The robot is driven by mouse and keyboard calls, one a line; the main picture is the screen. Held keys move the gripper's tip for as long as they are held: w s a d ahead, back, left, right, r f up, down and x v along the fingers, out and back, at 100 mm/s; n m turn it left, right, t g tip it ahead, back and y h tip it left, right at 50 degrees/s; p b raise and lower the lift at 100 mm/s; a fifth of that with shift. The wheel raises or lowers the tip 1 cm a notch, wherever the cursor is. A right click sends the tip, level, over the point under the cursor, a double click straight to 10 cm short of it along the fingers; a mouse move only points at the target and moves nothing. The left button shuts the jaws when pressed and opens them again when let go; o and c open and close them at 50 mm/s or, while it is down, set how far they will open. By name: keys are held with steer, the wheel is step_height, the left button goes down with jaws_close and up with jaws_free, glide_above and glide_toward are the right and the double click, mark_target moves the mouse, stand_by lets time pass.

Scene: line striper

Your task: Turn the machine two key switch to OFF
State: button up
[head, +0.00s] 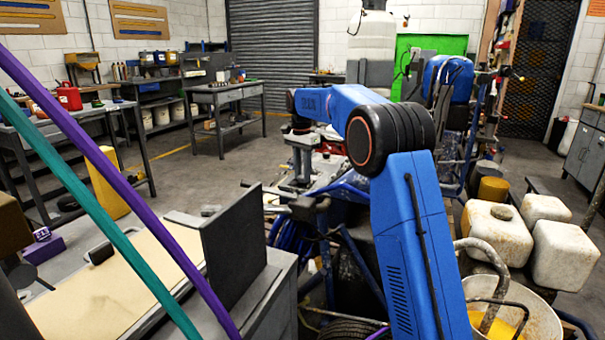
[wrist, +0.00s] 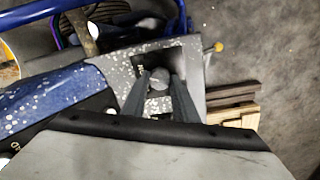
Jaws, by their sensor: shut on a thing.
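My gripper (wrist: 160,88) is shut on a round grey key switch (wrist: 159,75) in the wrist view, one finger on each side of it. The switch sits on a dark square plate with small pale marks, too small to read. The plate is on a grey, paint-speckled panel (wrist: 122,68) of the striping machine. In the head view my gripper (head: 302,180) points down over the machine, beyond my blue arm. The switch cannot be made out there, and its set position cannot be told.
A yellow-tipped lever (wrist: 218,46) stands right of the panel, near brown wooden blocks (wrist: 236,115). A blue tube frame (wrist: 35,14) runs along the upper left. White, dirty containers (head: 490,228) and a bucket of yellow paint (head: 535,318) stand at the right. Floor is open behind the machine.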

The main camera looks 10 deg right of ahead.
steer(key=shift+n, duration=0.3)
steer(key=n, duration=0.5)
steer(key=shift+n, duration=0.3)
steer(key=n, duration=0.5)
steer(key=shift+a+n, duration=0.1)
steer(key=shift+n, duration=0.2)
steer(key=o, duration=1.1)
steer(key=shift+c, duration=0.2)
